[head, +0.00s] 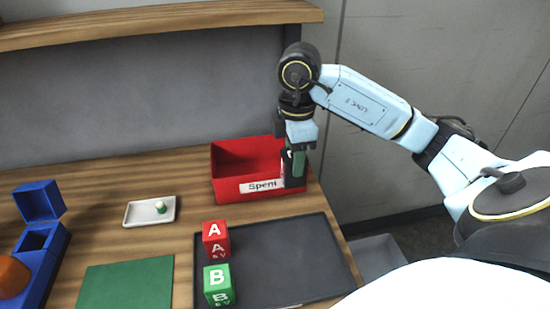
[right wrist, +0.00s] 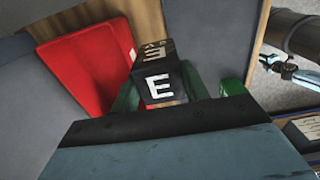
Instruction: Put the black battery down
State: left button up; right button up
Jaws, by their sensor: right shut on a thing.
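My right gripper (head: 295,165) points down at the right end of the red bin labelled "Spent" (head: 228,189). It is shut on the black battery, a dark block with a white letter E (right wrist: 158,88), seen between the green finger pads in the right wrist view. In the head view the battery is mostly hidden by the finger. The red bin (right wrist: 75,65) lies beside the battery in the wrist view. I cannot tell whether the battery touches the bin. My left gripper is not in view.
A dark tray (head: 280,262) holds a red A block (head: 215,240) and a green B block (head: 218,286). A white dish (head: 135,213) holds a small cell. A green mat (head: 128,285), a blue container (head: 45,240) and an orange object (head: 12,277) are left. A shelf (head: 150,22) hangs above.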

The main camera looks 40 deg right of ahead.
jog(key=w+d+p, duration=0.1)
jog(key=w+d, duration=0.6)
jog(key=w, duration=0.6)
jog(key=f, duration=0.7)
jog(key=s+f, duration=0.1)
jog(key=f, duration=0.3)
jog(key=shift+a, duration=0.2)
jog(key=shift+w+d+f, duration=0.1)
jog(key=shift+w+f, duration=0.15)
jog(key=shift+w, duration=0.05)
jog(key=shift+f, duration=0.1)
jog(key=o, duration=1.3)
jog(key=shift+s, duration=0.1)
notch_tip(320, 180, up, 8)
jog(key=shift+f, duration=0.15)
